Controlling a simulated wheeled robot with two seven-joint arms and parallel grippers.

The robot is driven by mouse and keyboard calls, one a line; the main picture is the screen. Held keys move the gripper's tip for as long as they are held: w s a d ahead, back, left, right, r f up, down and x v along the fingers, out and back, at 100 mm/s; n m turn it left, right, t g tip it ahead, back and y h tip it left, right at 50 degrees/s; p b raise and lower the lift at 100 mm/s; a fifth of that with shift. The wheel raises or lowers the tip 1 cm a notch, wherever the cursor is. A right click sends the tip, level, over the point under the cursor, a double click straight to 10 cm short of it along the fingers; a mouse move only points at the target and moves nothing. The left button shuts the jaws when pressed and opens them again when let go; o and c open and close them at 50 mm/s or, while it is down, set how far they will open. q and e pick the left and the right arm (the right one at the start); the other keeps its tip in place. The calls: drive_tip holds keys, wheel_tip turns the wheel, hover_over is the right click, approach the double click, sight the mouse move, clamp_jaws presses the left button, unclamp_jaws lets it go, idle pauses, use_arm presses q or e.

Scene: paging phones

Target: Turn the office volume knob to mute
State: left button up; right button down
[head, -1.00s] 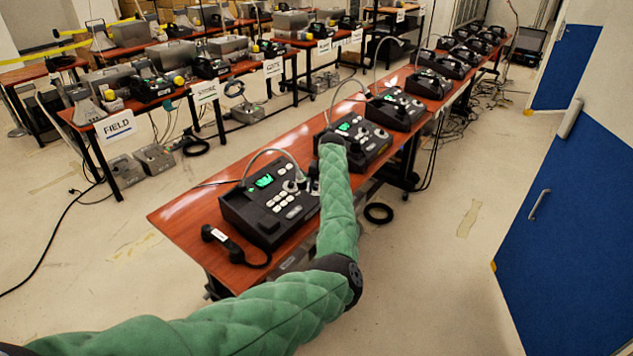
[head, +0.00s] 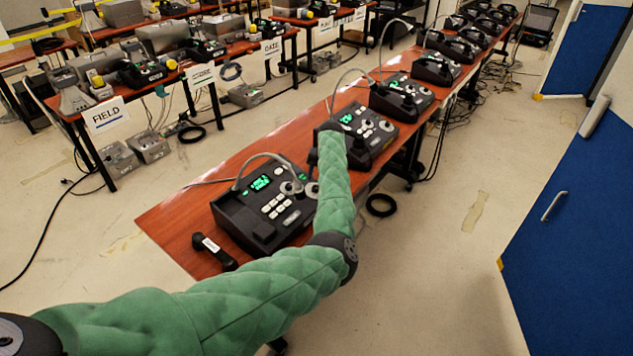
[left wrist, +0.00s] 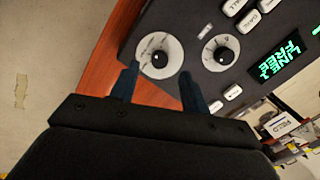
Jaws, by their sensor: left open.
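The nearest black paging phone (head: 262,212) sits on the red-brown table, with a green-lit display (head: 260,183) and pale buttons. In the left wrist view the display (left wrist: 280,57) reads "LINE FREE". Two black knobs on round white dials show there: a larger one (left wrist: 159,58) and a smaller one (left wrist: 222,55). Their labels are too small to read surely. My left gripper (left wrist: 158,90) is open and empty, its dark fingers spread either side of the larger dial's near edge. Whether they touch it I cannot tell. In the head view my green arm hides most of this gripper. My right gripper is not in view.
A black handset (head: 214,251) lies at the table's near end. More phones (head: 360,130) stand in a row behind on the same table (head: 165,220). Another row with a FIELD sign (head: 106,114) is at the left. Open floor and a blue door (head: 570,230) are at the right.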

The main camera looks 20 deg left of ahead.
sight(316, 187)
use_arm(q)
drive_tip(key=x, duration=0.2)
drive_tip(key=p+x, duration=0.1)
drive_tip(key=x, duration=0.1)
drive_tip(key=shift+w+a, duration=0.1)
drive_tip(key=shift+w, duration=0.2)
drive_tip(key=shift+a+f, duration=0.1)
drive_tip(key=shift+f, duration=0.3)
drive_tip(key=shift+s, duration=0.25)
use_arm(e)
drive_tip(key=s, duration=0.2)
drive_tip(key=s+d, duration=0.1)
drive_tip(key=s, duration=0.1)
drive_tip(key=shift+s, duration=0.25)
use_arm(q)
drive_tip(key=shift+f, duration=0.15)
drive_tip(key=shift+w+f, duration=0.1)
drive_tip(key=shift+w, duration=0.05)
drive_tip(key=c, duration=1)
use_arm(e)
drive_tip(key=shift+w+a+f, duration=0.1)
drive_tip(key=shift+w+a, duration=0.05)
